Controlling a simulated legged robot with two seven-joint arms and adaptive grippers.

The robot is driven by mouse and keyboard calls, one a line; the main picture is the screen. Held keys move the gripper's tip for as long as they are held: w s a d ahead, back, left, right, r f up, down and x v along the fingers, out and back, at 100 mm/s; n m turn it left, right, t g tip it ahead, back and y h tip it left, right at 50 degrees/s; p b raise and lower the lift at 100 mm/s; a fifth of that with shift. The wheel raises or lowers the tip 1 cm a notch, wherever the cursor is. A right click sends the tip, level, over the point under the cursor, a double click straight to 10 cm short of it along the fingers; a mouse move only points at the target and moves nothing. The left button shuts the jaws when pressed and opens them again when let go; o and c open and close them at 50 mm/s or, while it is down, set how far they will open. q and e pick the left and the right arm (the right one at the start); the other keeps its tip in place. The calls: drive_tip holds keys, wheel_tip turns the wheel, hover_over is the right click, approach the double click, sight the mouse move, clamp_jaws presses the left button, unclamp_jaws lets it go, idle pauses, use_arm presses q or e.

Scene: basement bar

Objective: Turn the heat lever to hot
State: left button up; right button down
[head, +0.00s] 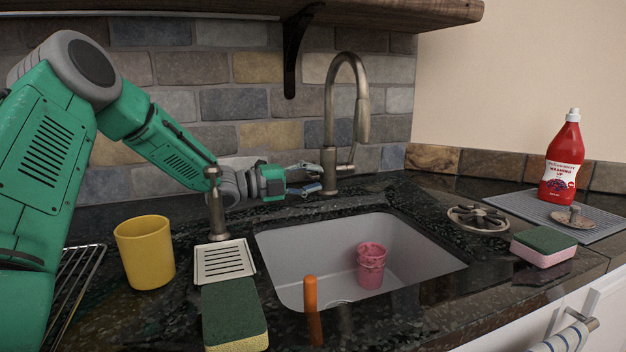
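The metal faucet (329,130) stands behind the sink, with a tall curved spout. Its thin heat lever (351,158) is on the right side of the faucet body and points up, slightly tilted. My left arm reaches in from the left behind the sink. My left gripper (312,178) is just left of the faucet base, its fingers apart and pointing right, with nothing seen between them. The fingertips are close to the faucet body; I cannot tell if they touch it. The lever is on the faucet's far side from the gripper. My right gripper is out of view.
A yellow cup (145,251), soap dish (225,262) and sponge (234,315) are front left. The sink (415,262) holds a pink cup (371,264). A red bottle (562,160) is at right. A shelf bracket (292,50) hangs above.

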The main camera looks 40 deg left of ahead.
use_arm(q)
drive_tip(key=v, duration=1.2)
drive_tip(key=shift+f, duration=0.1)
drive_tip(key=shift+w, duration=0.15)
